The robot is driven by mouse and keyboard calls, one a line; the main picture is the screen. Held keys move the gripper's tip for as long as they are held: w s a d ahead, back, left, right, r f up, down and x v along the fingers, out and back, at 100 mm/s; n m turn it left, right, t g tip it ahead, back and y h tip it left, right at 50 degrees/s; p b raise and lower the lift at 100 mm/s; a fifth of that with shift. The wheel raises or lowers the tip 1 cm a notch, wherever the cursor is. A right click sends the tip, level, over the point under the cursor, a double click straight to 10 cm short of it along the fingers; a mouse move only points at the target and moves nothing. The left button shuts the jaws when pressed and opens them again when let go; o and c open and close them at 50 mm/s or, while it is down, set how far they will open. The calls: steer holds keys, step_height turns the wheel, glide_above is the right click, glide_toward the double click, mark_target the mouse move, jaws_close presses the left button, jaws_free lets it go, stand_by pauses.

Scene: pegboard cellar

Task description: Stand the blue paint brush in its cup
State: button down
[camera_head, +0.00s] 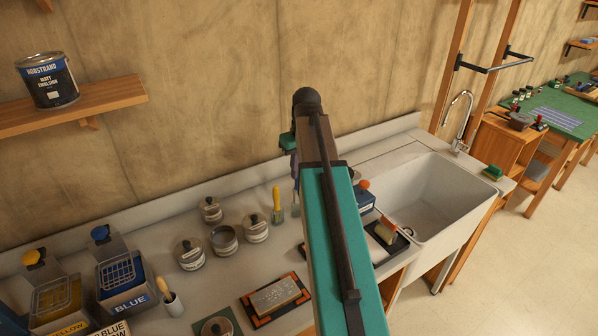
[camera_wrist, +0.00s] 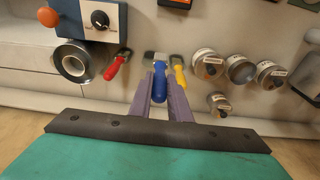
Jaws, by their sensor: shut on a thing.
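My gripper (camera_wrist: 160,80) has its two purple fingers closed on the blue handle of the blue paint brush (camera_wrist: 160,90), its pale grey head pointing away from the fingers. In the head view my arm hides most of the gripper and brush. A small grey cup (camera_head: 174,307) stands at the lower left beside the tray marked BLUE, with a wooden-handled thing standing in it. I cannot tell whether this is the blue brush's cup. The gripper is well to the right of this cup.
A yellow-handled tool (camera_head: 277,203) lies close beside the held brush. A red-handled tool (camera_wrist: 117,66) lies on its other side. Several round tins (camera_head: 189,253) stand between the blue tray (camera_head: 127,290) and the gripper. A sink (camera_head: 435,200) is at right.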

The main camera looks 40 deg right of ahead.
steer(key=shift+w+d+f, duration=0.5)
steer(key=shift+w+d, duration=1)
steer(key=shift+w, duration=0.8)
step_height(320, 180, down, 9)
steer(key=b, duration=0.5)
steer(key=shift+r, duration=0.2)
steer(key=c, duration=1.6)
jaws_free()
steer(key=shift+r, duration=0.1)
steer(key=shift+s+a+r+b, duration=0.1)
steer(key=shift+s+r+b, duration=0.4)
steer(key=shift+r, duration=1.75)
steer(key=shift+s+d+r+b, duration=0.15)
steer(key=shift+r+b, duration=0.7)
steer(key=shift+r, duration=1.4)
steer(key=shift+s+a+r+b, duration=0.15)
steer(key=shift+s+r+b, duration=0.4)
steer(key=shift+r, duration=1.7)
steer(key=shift+w, duration=0.15)
